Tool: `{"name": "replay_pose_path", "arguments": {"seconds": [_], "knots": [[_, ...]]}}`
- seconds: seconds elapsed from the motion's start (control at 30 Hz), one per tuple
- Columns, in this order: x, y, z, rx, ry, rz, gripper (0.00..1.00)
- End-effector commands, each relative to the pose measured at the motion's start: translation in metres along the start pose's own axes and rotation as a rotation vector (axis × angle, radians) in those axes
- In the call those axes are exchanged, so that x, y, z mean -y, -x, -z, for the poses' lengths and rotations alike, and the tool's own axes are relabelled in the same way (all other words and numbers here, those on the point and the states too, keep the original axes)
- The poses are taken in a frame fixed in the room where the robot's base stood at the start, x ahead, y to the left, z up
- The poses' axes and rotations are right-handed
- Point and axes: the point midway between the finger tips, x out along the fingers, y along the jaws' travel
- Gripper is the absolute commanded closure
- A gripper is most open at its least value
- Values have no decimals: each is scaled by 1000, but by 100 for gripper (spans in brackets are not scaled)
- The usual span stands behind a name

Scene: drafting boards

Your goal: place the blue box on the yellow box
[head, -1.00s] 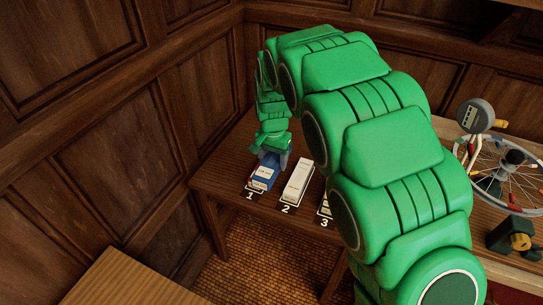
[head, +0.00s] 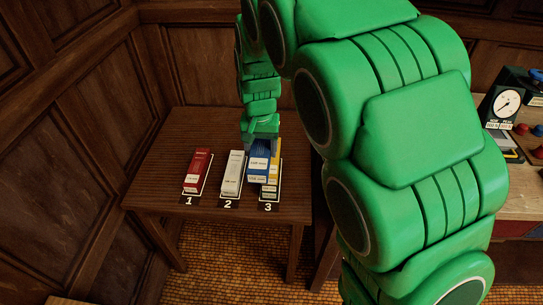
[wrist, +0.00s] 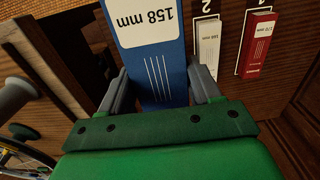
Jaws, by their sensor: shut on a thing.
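My gripper (head: 262,134) is shut on the blue box (head: 258,163), with one finger on each side of it. In the wrist view, the blue box (wrist: 160,72) shows its white "158 mm" label between the fingers of my gripper (wrist: 160,88). The yellow box (head: 277,162) lies at the place marked 3. The blue box covers much of it in the head view, and a yellow strip shows at the right. The blue box sits a little left of the yellow box's line. I cannot tell whether they touch. The yellow box is hidden in the wrist view.
The red box (head: 198,168) lies at mark 1 and the white box (head: 233,172) at mark 2, on the wooden table (head: 160,165). The white box is close to the left of the blue one. A dial gauge (head: 507,103) stands on another bench at the right.

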Motion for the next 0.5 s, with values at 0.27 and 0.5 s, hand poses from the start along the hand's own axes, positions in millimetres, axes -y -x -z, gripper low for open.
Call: {"name": "replay_pose_path", "arguments": {"seconds": [0.27,0.5], "knots": [[-51,15,-15,1,0,3,77],[-61,16,-15,3,4,4,77]]}}
